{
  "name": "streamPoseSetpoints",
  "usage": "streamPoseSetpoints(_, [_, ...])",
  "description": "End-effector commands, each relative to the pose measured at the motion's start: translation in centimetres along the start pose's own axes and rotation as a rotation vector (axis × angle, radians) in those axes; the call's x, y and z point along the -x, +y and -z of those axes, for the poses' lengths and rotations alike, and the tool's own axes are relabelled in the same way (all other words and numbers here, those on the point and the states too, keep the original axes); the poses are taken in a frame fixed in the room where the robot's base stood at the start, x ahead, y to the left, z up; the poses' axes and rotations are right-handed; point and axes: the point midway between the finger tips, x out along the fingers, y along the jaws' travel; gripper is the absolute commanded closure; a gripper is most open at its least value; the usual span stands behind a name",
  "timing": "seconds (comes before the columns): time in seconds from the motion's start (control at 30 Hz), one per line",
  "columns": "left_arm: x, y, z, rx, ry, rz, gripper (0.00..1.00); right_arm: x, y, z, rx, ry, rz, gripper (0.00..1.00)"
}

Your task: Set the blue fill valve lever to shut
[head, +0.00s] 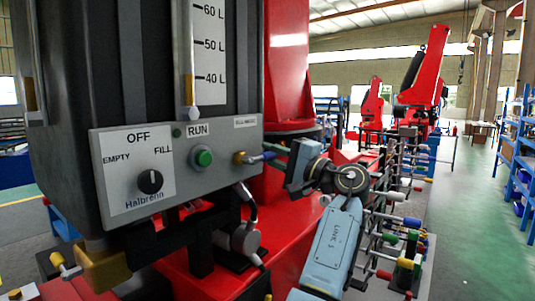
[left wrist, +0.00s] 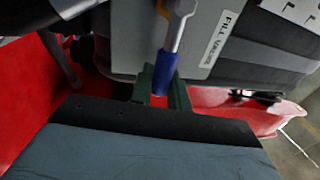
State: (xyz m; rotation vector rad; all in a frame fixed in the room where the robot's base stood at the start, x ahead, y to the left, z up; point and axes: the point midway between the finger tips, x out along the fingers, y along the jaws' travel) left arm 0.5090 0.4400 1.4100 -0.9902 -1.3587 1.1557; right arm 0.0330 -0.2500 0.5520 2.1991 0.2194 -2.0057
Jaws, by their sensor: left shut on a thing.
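The blue fill valve lever (head: 262,157) sticks out to the right from a brass valve (head: 239,158) on the grey panel, roughly level. A small label sits above the valve; in the left wrist view the label reads "FILL VALVE" (left wrist: 219,40). My left gripper (head: 274,151) is at the lever's outer end, its dark green fingers around it. In the left wrist view the lever's blue sleeve (left wrist: 166,68) runs down between the fingertips (left wrist: 162,88), and the gripper is shut on it. The sleeve's tip is partly hidden. My right gripper is not in view.
The grey panel (head: 224,156) carries a green RUN button (head: 204,157) and a black OFF/EMPTY/FILL knob (head: 150,181). A dark tank with a litre gauge (head: 209,60) stands above. A red crane column (head: 288,65) is close behind my gripper. Racks with coloured levers stand at right.

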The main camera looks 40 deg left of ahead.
Motion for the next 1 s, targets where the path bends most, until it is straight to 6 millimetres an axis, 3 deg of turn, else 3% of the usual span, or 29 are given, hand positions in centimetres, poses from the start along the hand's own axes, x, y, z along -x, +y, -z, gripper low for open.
streamPoseSetpoints(0.17, [0.0, 0.3, 0.0, -0.006, 0.001, -0.003, 1.0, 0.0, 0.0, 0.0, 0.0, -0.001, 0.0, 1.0])
streamPoseSetpoints(0.2, [0.0, 0.3, 0.0, -0.006, 0.002, -0.003, 0.77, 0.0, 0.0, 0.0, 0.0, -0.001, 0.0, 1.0])
streamPoseSetpoints(0.33, [0.0, 0.2, 0.0, -0.004, 0.001, -0.002, 0.62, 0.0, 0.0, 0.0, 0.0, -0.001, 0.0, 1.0])
streamPoseSetpoints(0.67, [0.4, 0.1, 0.0, -0.002, 0.002, -0.001, 0.62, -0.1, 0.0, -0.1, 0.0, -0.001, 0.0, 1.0])
streamPoseSetpoints(0.77, [1.6, 0.2, 0.1, -0.002, 0.003, -0.002, 0.62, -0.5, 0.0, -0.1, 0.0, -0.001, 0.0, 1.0])
streamPoseSetpoints(1.0, [6.9, 0.3, 0.1, -0.004, 0.006, -0.001, 0.62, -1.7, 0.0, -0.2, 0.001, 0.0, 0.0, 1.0])
